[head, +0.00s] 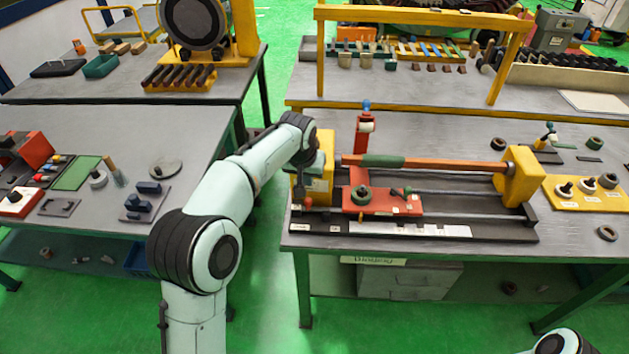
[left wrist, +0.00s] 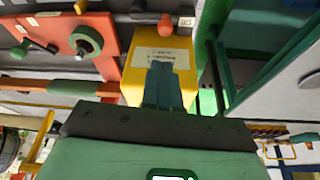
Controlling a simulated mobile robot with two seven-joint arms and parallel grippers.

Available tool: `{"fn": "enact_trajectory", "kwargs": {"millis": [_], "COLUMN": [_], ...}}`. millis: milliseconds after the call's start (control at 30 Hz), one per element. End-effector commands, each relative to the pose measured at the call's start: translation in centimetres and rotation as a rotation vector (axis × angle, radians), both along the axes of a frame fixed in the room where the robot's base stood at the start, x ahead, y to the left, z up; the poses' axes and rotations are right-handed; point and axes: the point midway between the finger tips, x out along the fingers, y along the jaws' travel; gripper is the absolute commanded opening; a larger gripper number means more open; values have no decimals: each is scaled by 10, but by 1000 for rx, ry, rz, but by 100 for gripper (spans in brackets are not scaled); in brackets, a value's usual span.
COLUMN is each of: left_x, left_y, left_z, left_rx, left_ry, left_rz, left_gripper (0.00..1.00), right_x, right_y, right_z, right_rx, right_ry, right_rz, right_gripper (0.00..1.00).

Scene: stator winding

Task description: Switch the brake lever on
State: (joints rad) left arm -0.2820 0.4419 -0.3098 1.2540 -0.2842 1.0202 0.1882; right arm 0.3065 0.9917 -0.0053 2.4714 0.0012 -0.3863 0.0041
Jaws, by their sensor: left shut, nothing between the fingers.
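The winding machine's yellow headstock (head: 320,184) stands at the left end of the bench fixture. A small lever with a red knob (head: 308,202) sits low at its front left corner and looks like the brake lever. In the left wrist view the red knob (left wrist: 167,25) shows just beyond the labelled yellow headstock face (left wrist: 160,48). My left gripper (head: 299,180) is at the headstock, above the knob, and partly hidden by its own wrist. In the left wrist view its teal fingers (left wrist: 163,82) are shut and empty, pointing towards the knob, apart from it. My right gripper is out of view.
A red carriage (head: 380,203) with a green ring (head: 361,196) sits right of the headstock. An orange shaft (head: 450,165) runs to a yellow end block (head: 520,178). A red post (head: 364,135) stands behind. A green-floored gap separates this bench from the left table (head: 120,125).

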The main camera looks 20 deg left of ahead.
Motion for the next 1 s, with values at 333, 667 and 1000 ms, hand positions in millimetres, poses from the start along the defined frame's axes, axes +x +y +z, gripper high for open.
{"fn": "enact_trajectory", "kwargs": {"millis": [333,667,1000], "left_x": [-2,5,26], "left_y": [3,4,7], "left_z": [14,-10,-65], "left_rx": [6,7,7], "left_ry": [-6,-2,-3], "left_rz": [10,10,10], "left_gripper": [0,0,0], "right_x": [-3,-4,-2], "right_y": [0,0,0], "right_z": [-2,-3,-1], "right_rx": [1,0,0], "right_ry": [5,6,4], "right_rz": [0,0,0], "right_gripper": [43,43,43]}}
